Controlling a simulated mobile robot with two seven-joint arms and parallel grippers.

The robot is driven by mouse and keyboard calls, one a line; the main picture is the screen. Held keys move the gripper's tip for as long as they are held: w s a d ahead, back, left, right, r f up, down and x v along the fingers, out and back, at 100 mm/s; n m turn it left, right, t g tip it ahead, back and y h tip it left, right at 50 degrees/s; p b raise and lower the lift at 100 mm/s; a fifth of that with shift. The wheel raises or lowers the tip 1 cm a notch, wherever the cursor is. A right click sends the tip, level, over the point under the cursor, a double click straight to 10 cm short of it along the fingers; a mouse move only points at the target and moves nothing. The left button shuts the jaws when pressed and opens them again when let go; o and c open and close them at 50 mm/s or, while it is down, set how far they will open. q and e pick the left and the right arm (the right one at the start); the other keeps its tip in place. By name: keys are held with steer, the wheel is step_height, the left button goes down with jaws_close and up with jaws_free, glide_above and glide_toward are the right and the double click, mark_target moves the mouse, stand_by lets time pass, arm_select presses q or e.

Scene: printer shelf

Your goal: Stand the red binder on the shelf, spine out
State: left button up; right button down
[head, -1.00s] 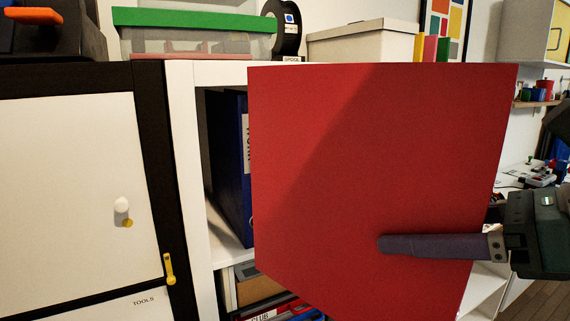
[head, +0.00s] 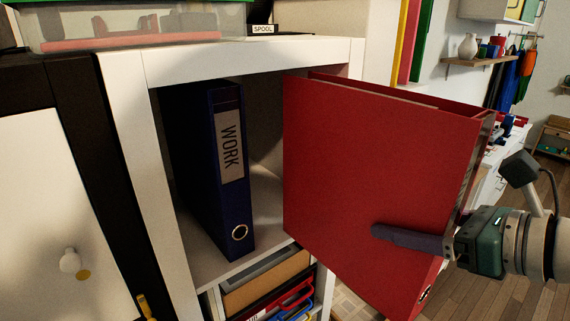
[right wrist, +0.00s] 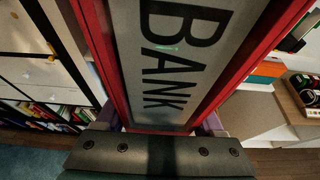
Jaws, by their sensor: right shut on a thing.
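The red binder (head: 375,180) is upright in front of the right part of the shelf opening in the head view. Its far edge reaches the opening, and its spine side faces right, towards my arm. My right gripper (head: 410,238) is shut on it, one dark finger lying along the near cover. In the right wrist view the spine label reading BANK (right wrist: 180,60) faces the camera, between the fingers. The white shelf (head: 245,60) holds a blue binder (head: 212,170) labelled WORK, standing upright at the left of the compartment. My left gripper is not in view.
The compartment has free room right of the blue binder. Below it are a brown box (head: 265,285) and red and blue files. A clear bin (head: 130,25) and a SPOOL label (head: 263,29) are on top. A dark-framed cabinet (head: 75,150) stands left.

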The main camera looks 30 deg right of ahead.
steer(key=w, duration=0.5)
steer(key=w+p, duration=0.1)
steer(key=w, duration=0.1)
steer(key=shift+w+a+r, duration=0.15)
steer(key=shift+a+r, duration=0.05)
steer(key=shift+r, duration=0.05)
steer(key=w, duration=0.3)
steer(key=w+b, duration=0.1)
steer(key=w, duration=0.4)
steer(key=shift+w+a+b, duration=0.35)
steer(key=shift+w, duration=0.05)
steer(key=w+a+b, duration=0.1)
steer(key=w+b, duration=0.6)
steer(key=w, duration=0.5)
steer(key=shift+w, duration=0.2)
steer(key=shift+f, duration=0.3)
